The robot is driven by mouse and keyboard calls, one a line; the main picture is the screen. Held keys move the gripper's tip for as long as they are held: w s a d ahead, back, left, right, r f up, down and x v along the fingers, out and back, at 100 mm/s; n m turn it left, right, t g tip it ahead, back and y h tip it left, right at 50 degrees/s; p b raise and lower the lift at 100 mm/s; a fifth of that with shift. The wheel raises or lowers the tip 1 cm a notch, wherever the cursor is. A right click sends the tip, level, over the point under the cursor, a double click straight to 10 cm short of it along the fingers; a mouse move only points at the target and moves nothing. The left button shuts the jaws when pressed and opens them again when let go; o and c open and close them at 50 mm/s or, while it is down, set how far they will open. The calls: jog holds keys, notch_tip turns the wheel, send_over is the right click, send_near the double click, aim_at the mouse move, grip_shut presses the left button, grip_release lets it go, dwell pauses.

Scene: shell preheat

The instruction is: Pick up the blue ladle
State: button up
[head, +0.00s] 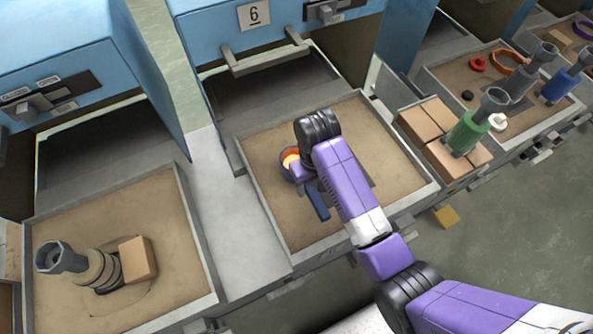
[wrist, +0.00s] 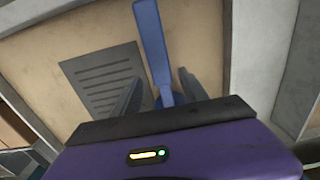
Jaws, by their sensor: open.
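The blue ladle (head: 318,203) lies in the sand-coloured tray in the middle of the head view. Its bowl, with glowing orange inside, shows left of my arm; part of the ladle is hidden under the arm. In the wrist view, the blue handle (wrist: 152,45) runs from the top edge down between the two grey fingers of my gripper (wrist: 160,86). The fingers are apart, one on each side of the handle, with a gap visible. Whether they touch it lower down is hidden by my gripper's body.
The middle tray (head: 262,205) has raised metal walls. A blue furnace door marked 6 (head: 250,45) stands open above it. A left tray (head: 190,245) holds a grey tool and a tan block (head: 138,259). Tan bricks (head: 425,122) and a green-handled tool (head: 467,132) sit at right.

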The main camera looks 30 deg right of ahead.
jog(key=f, duration=0.4)
jog(key=shift+s+a, duration=0.25)
jog(key=shift+c, duration=0.4)
grip_shut()
